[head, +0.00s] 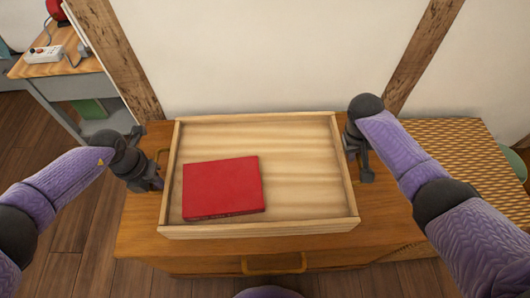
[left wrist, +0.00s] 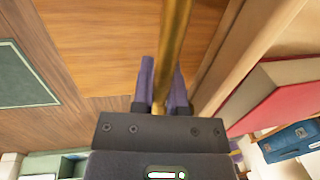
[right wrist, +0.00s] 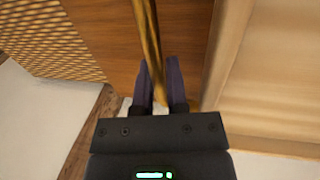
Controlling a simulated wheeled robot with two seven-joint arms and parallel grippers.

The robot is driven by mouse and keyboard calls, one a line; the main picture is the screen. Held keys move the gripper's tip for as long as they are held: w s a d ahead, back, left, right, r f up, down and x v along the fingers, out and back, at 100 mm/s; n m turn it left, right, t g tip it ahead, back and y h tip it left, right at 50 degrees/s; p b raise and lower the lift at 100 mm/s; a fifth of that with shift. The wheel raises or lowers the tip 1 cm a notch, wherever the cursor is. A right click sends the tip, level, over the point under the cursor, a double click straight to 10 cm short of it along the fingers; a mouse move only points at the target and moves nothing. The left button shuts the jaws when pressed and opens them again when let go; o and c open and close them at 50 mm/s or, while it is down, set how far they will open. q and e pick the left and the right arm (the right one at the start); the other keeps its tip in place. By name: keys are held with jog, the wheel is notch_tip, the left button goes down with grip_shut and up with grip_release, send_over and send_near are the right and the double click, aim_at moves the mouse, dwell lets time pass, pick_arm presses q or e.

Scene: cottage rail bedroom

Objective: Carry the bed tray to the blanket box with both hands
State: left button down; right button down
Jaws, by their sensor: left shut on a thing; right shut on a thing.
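The bed tray (head: 260,230) is a pale wooden tray with low walls, level in the middle of the head view. A red book (head: 222,186) lies flat inside it, left of centre. My left gripper (head: 155,182) is shut on the tray's left brass handle (left wrist: 176,45). My right gripper (head: 364,174) is shut on its right brass handle (right wrist: 147,40). The tray is over a brown wooden chest (head: 140,228) with a front handle (head: 273,263). I cannot tell whether the tray rests on it or hangs just above, nor whether this chest is the blanket box.
A woven-topped piece (head: 465,165) stands right of the chest. A desk (head: 65,68) with a white power strip (head: 44,54) is at the far left. The white wall (head: 260,60) with timber posts is close behind. Wooden floor (head: 75,215) shows at the left.

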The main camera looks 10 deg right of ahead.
pick_arm(q)
jog(key=shift+w, duration=0.25)
pick_arm(e)
jog(key=shift+w+r, duration=0.1)
jog(key=shift+w, duration=0.15)
pick_arm(q)
jog(key=shift+s+r, duration=0.15)
jog(key=shift+s, duration=0.05)
pick_arm(e)
jog(key=shift+s, duration=0.2)
